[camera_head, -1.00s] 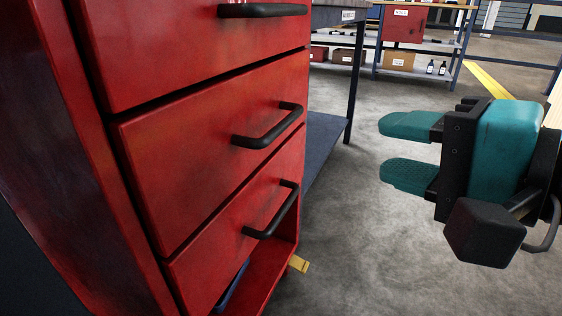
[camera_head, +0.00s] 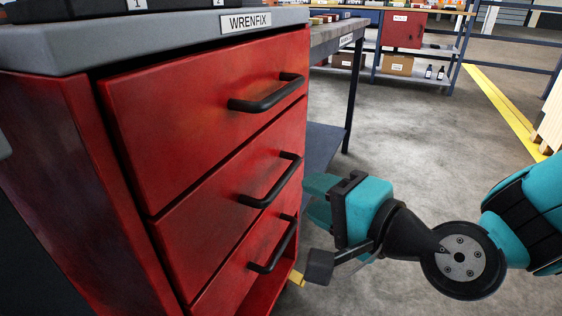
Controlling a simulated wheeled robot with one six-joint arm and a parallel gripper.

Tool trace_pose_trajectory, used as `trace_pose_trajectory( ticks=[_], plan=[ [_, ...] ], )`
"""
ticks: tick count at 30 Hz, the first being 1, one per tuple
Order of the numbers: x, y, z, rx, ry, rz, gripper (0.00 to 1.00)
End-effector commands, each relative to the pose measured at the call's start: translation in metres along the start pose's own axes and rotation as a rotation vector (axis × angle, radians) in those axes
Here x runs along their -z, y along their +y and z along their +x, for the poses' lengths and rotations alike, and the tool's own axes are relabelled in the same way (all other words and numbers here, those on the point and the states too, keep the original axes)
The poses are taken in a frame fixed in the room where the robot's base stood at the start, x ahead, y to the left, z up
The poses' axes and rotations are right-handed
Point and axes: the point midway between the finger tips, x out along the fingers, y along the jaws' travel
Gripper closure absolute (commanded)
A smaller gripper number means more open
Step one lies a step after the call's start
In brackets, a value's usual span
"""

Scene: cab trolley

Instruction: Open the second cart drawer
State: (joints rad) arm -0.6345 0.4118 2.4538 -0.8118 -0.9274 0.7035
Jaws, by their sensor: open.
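The red cart stands at the left with its drawer front facing right. The top drawer (camera_head: 200,115), the second drawer (camera_head: 215,210) and the third drawer (camera_head: 235,275) all look shut. Each has a black bar handle; the second drawer's handle (camera_head: 272,182) sits at mid-height. A gap seems to show between fingers and handle; the exact distance is unclear.
The grey cart top (camera_head: 150,40) carries a WRENFIX label (camera_head: 250,22). Below the third drawer is an open space. A workbench (camera_head: 345,35) with a dark leg stands behind the cart. Shelving with boxes stands farther back.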

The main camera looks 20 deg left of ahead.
Motion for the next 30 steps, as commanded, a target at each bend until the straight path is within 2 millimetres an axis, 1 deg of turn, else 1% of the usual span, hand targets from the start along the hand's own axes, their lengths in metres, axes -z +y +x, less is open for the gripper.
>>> trace_pose_trajectory(
  ticks=[1, 6, 9, 12, 17, 24, 25, 30],
  plan=[
    [-0.001, -0.002, 0.012, 0.0, -0.006, -0.002, 0.6],
    [-0.001, 0.0, 0.048, 0.001, -0.004, -0.003, 0.6],
    [-0.001, 0.001, 0.064, 0.001, -0.002, -0.001, 0.6],
    [-0.001, 0.001, 0.076, 0.001, -0.002, -0.001, 0.6],
    [0.0, 0.001, 0.084, 0.0, 0.0, 0.0, 0.6],
    [0.0, 0.001, 0.084, 0.0, 0.0, 0.001, 0.6],
    [0.0, 0.001, 0.084, 0.0, 0.0, 0.001, 0.62],
    [0.0, 0.001, 0.084, 0.0, 0.0, 0.001, 1.0]
  ],
)
